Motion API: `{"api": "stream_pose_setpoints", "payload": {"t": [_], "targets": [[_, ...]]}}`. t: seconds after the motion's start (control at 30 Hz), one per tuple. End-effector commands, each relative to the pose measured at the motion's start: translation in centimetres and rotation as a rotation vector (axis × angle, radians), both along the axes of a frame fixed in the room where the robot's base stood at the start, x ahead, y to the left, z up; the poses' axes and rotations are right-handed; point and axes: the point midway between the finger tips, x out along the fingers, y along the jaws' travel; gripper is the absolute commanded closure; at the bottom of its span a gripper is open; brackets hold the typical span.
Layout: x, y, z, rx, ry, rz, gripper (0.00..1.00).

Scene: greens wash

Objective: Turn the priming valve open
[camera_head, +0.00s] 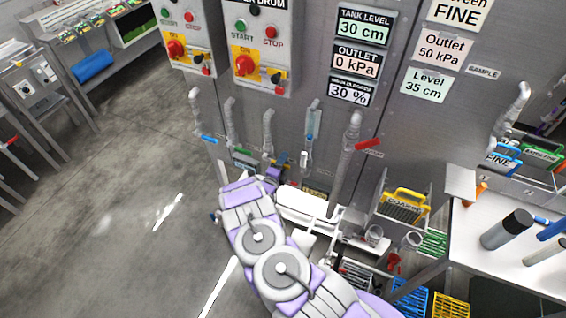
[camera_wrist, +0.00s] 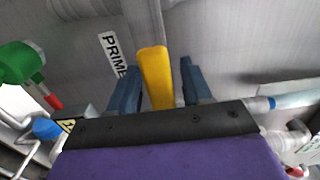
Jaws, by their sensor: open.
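A yellow valve handle (camera_wrist: 155,76) stands upright in the middle of the wrist view, beside a white label reading PRIME (camera_wrist: 113,55) on the grey metal panel. My gripper (camera_wrist: 159,73) is open, with one blue-grey finger on each side of the handle. The handle lies between the fingers; a small gap shows at the right finger, and contact at the left one is hard to tell. The handle's lower end is hidden behind my gripper's dark body. In the head view my arm reaches down to the panel's foot, and the yellow handle cannot be made out there.
Several grey pipes run down the panel, one with a red handle (camera_head: 368,147) and one with a blue handle (camera_head: 208,139). A green fitting (camera_wrist: 20,62) is at the left of the wrist view. A white table (camera_head: 470,240) stands at right.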

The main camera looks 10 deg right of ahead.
Motion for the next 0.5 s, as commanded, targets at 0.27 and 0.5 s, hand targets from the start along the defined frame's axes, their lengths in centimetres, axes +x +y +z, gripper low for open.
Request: {"api": "stream_pose_setpoints", "payload": {"t": [0.27, 0.5], "targets": [[0.02, 0.00, 0.02, 0.000, 0.000, 0.000, 0.56], [0.01, 0.00, 0.01, 0.000, 0.000, 0.000, 0.79]]}}
